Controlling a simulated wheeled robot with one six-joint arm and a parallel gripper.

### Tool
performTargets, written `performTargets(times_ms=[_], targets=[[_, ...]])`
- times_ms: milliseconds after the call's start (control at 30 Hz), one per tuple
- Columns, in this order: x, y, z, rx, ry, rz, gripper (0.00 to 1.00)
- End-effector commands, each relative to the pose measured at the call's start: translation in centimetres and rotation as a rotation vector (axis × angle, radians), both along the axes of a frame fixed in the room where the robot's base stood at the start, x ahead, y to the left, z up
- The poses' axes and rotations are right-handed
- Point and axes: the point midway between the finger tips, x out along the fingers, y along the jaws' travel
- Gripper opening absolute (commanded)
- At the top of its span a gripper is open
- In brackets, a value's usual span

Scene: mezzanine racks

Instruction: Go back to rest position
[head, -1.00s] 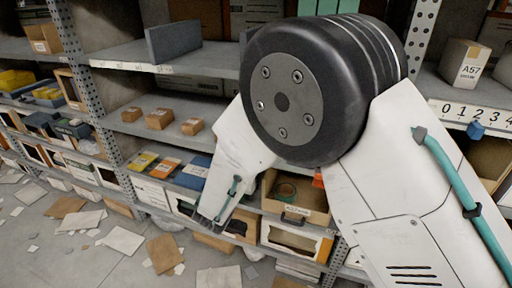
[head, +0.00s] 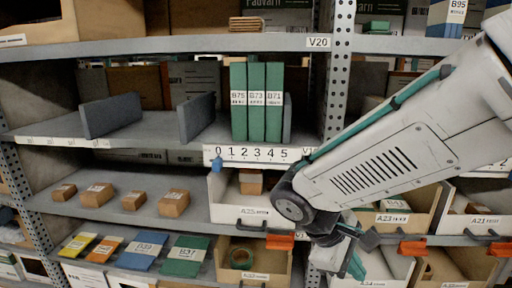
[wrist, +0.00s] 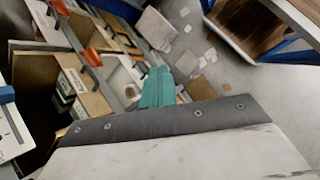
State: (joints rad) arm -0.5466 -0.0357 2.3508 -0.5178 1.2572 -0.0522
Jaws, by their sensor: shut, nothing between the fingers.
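My arm enters the head view from the right edge and slants down left to a dark joint beside the shelf bins. My gripper (head: 355,266) hangs low beyond that joint, in front of the lower bins, and is partly hidden by my arm. In the wrist view, the teal fingers of my gripper (wrist: 158,88) are together and hold nothing. They show above the bins and the littered floor. I cannot tell from the head view whether the gripper touches a bin.
Green binders (head: 256,100) stand on the middle shelf above a number strip (head: 250,154). Small cardboard boxes (head: 134,200) sit at the left. A perforated upright (head: 336,95) rises behind my arm. Floor with scattered papers (wrist: 205,60) is open beyond.

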Motion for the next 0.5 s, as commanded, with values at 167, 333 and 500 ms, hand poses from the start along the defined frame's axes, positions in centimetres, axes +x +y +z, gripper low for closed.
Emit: performTargets(times_ms=[167, 333, 500], targets=[[-5.1, -2.6, 2.3, 0.23, -0.071, -0.317, 0.0], [-8.9, -3.8, 4.1, 0.429, -0.16, -0.564, 0.0], [-11.4, -5.0, 5.8, 0.567, -0.275, -0.723, 0.0]])
